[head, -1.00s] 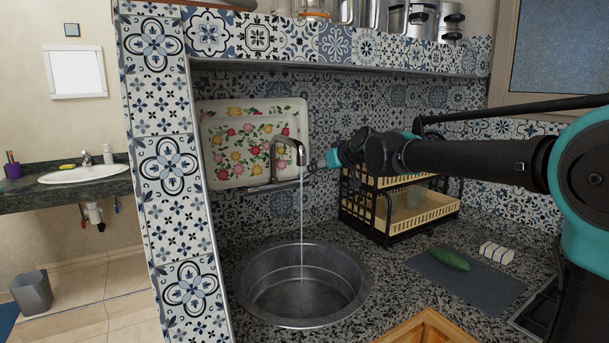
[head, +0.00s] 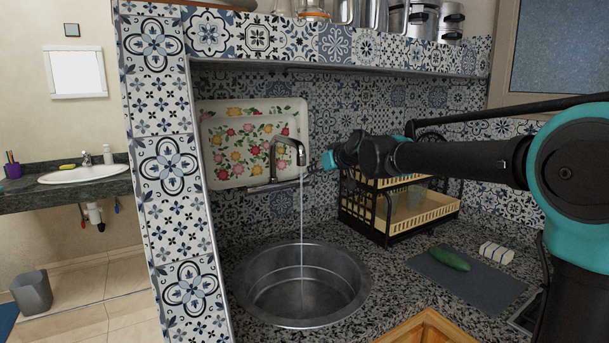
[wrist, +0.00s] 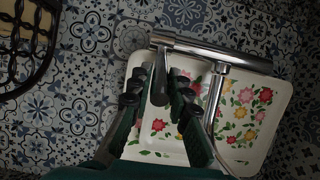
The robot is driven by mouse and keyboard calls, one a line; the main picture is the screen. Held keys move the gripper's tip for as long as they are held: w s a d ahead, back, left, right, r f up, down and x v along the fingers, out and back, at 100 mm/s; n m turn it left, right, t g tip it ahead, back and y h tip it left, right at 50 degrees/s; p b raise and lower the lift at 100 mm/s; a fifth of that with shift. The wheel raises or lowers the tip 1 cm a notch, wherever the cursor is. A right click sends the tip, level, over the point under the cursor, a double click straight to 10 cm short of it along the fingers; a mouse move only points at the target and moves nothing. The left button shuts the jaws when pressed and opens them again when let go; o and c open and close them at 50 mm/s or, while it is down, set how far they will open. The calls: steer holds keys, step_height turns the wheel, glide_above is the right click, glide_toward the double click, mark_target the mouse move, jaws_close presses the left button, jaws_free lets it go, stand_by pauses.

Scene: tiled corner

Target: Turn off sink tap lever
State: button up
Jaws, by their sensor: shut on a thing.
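The chrome sink tap (head: 287,146) is on the tiled wall above a round steel sink (head: 340,262), with a thin water stream (head: 301,215) running from its spout. In the wrist view the tap pipe (wrist: 205,50) runs across the top, and the tap lever (wrist: 158,84) points down from it between my fingers. My gripper (wrist: 160,78) is shut on the lever. In the head view my gripper (head: 328,161) is at the right end of the tap, and the lever there is mostly hidden.
A floral tray (head: 225,145) leans on the wall behind the tap. A dish rack (head: 410,215) stands right of the sink, below my arm. A grey mat (head: 480,280) with a cucumber (head: 450,259) lies farther right. A shelf (head: 340,65) runs above.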

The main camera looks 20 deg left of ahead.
steer(key=shift+d+f, duration=0.1)
steer(key=shift+f, duration=0.05)
steer(key=shift+s+d+f, duration=0.2)
steer(key=shift+f, duration=0.3)
steer(key=shift+s+d+f, duration=0.15)
steer(key=shift+s+f, duration=0.05)
steer(key=shift+f, duration=0.3)
steer(key=o, duration=0.9)
steer(key=shift+c, duration=0.2)
steer(key=v, duration=0.8)
